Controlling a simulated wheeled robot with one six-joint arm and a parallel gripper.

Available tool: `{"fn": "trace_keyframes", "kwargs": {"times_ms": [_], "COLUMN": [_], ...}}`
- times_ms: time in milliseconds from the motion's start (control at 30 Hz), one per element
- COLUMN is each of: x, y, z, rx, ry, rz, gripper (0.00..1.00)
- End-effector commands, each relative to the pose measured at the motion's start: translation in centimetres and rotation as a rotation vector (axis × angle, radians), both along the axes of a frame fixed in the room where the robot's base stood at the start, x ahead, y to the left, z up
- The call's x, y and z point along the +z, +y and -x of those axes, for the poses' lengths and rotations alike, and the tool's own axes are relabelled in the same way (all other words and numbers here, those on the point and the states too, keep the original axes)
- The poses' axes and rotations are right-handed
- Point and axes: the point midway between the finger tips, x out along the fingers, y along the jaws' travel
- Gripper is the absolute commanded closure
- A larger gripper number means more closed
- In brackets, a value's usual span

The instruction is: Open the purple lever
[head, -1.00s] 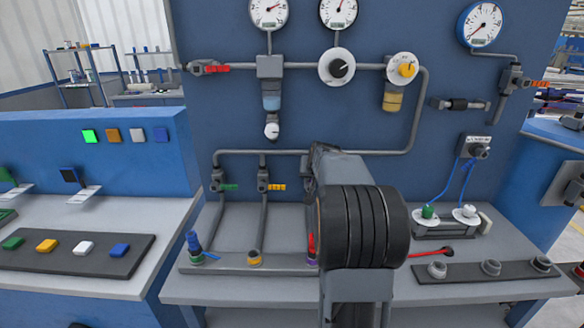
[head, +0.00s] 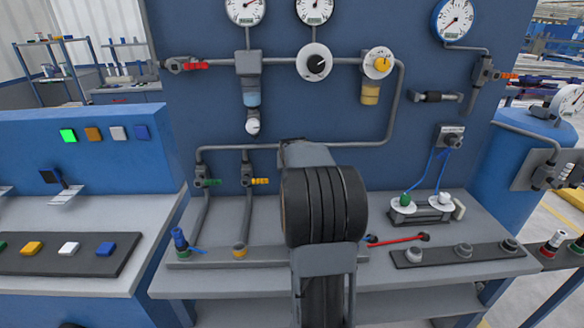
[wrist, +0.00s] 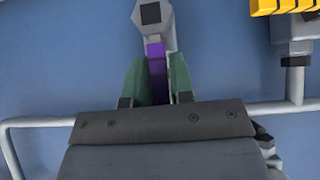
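The purple lever (wrist: 156,70) shows in the wrist view, sticking out from a grey valve body (wrist: 152,20) on the blue panel. My gripper (wrist: 157,75) has its two green fingers on either side of the lever. The purple fills the narrow gap between them, so the gripper looks shut on the lever. In the head view my own arm covers the purple lever and the fingers.
A green lever (head: 208,182) and a yellow lever (head: 259,181) sit on pipes left of my arm. Grey pipes run close around the valve. Gauges (head: 315,10) hang above.

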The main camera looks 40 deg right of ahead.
Motion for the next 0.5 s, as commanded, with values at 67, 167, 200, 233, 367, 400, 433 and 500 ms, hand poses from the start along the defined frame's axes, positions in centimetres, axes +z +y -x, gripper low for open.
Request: {"fn": "trace_keyframes", "kwargs": {"times_ms": [67,167,200,233,367,400,433,500], "x": [-0.02,-0.01,0.00,0.00,0.01,0.03,0.08,0.32], "y": [0.05,0.05,0.05,0.05,0.05,0.06,0.08,0.22], "z": [-0.04,-0.05,-0.04,-0.04,-0.04,-0.04,-0.02,0.15], "rx": [0.001,0.000,-0.001,-0.001,-0.001,-0.001,-0.001,-0.001], "ry": [0.000,-0.001,-0.001,-0.001,-0.002,-0.002,-0.002,-0.003], "rz": [-0.001,-0.001,-0.002,-0.002,-0.003,-0.003,-0.003,-0.002], "gripper": [0.71,0.61,0.58,0.58,0.58,0.58,0.58,0.58]}}
